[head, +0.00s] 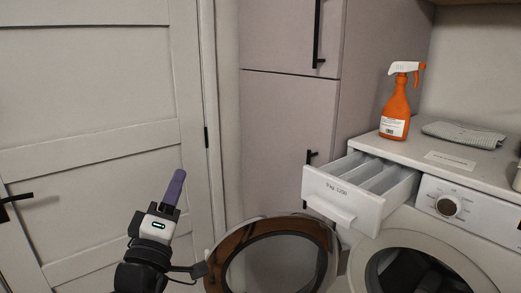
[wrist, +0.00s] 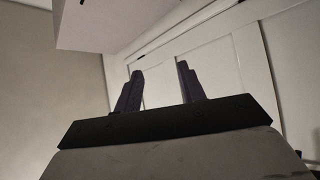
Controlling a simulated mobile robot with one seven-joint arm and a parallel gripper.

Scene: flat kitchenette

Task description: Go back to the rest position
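My gripper (head: 176,190) is raised in front of the white panelled door, left of the washing machine. In the head view its purple fingers overlap and point up. In the wrist view the two fingers of my gripper (wrist: 160,70) stand apart with nothing between them, so it is open and empty. It touches nothing that I can see.
The washing machine (head: 485,222) stands at the right with its detergent drawer (head: 340,200) pulled out and its round door (head: 223,264) swung open, just right of my arm. An orange spray bottle (head: 396,108) and a grey cloth (head: 463,134) are on top. A tall cabinet (head: 285,125) stands behind.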

